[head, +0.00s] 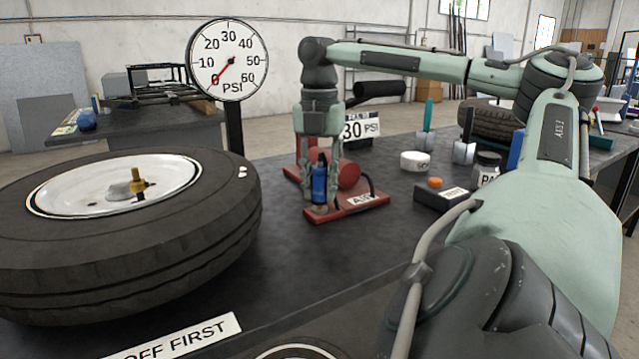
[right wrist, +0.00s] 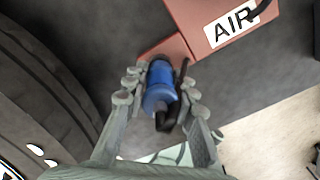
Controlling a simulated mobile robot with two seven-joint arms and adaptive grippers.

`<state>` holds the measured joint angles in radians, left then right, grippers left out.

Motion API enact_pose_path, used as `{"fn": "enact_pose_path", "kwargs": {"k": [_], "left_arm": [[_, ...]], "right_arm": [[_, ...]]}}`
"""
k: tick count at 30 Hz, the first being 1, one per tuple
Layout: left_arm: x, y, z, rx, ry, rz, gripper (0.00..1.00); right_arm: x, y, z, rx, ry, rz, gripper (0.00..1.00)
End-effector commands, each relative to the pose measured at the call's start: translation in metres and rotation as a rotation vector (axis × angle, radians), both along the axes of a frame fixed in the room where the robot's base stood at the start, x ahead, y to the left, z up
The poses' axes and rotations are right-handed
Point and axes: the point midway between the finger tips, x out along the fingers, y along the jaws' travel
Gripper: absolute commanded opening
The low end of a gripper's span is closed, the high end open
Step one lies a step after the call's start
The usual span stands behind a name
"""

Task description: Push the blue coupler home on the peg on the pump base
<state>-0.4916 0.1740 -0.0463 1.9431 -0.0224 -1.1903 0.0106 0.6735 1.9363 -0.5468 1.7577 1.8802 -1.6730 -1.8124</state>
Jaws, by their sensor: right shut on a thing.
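The blue coupler (head: 319,182) stands upright at the left front end of the red pump base (head: 372,202). My right gripper (head: 321,196) points down from above, with its fingers on either side of the coupler, shut on it. In the right wrist view the coupler (right wrist: 160,84) sits between the fingertips of my right gripper (right wrist: 158,95), above a corner of the red base (right wrist: 168,50). A black hose end shows at the coupler. The peg is hidden, so I cannot tell how far down the coupler sits. My left gripper is out of view.
A large tire (head: 230,232) lies on the dark table to the left. A round PSI gauge (head: 228,60) stands behind it, its red needle near 0. A white roll (head: 415,160), a dark box with an orange button (head: 440,197) and jars stand to the right of the base.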

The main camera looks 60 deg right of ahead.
Motion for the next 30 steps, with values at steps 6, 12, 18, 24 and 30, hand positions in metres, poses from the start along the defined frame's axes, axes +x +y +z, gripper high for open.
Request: {"fn": "enact_pose_path", "kwargs": {"k": [6,12,18,24,30], "left_arm": [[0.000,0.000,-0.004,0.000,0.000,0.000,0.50],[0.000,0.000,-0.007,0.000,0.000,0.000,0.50],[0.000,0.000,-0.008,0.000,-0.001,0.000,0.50],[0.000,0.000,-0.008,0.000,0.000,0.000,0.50],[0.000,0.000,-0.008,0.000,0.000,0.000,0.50]], "right_arm": [[0.000,0.000,-0.006,0.000,-0.001,0.000,0.00],[0.000,0.000,-0.011,0.000,-0.001,0.000,0.00],[0.000,0.000,-0.013,-0.001,-0.002,0.000,0.31],[0.000,0.000,-0.014,0.000,-0.001,0.000,0.50],[0.000,0.000,-0.014,0.000,0.000,0.000,0.50]]}}
